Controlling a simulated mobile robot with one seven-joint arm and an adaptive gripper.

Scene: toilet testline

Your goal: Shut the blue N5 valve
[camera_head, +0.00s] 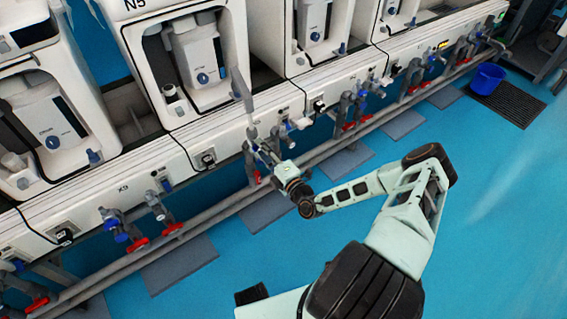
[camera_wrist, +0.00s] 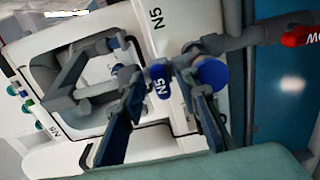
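The blue N5 valve (camera_wrist: 160,80) is a small blue handle with white "N5" lettering, in the middle of the wrist view. My gripper (camera_wrist: 157,88) is open, with one dark finger on each side of the handle in that view. A gap shows between the fingers and the handle, and I cannot tell whether the handle lies in the grip or just beyond the tips. In the head view my gripper (camera_head: 263,153) is at the pipework below the unit marked N5 (camera_head: 150,60). It hides the valve there.
A round blue knob (camera_wrist: 212,73) sits close by the right finger. A red handle (camera_wrist: 302,36) is on the pipe at upper right. More blue and red valves (camera_head: 115,224) line the rail in the head view. A blue bucket (camera_head: 487,78) stands far right; the blue floor (camera_head: 490,210) is open.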

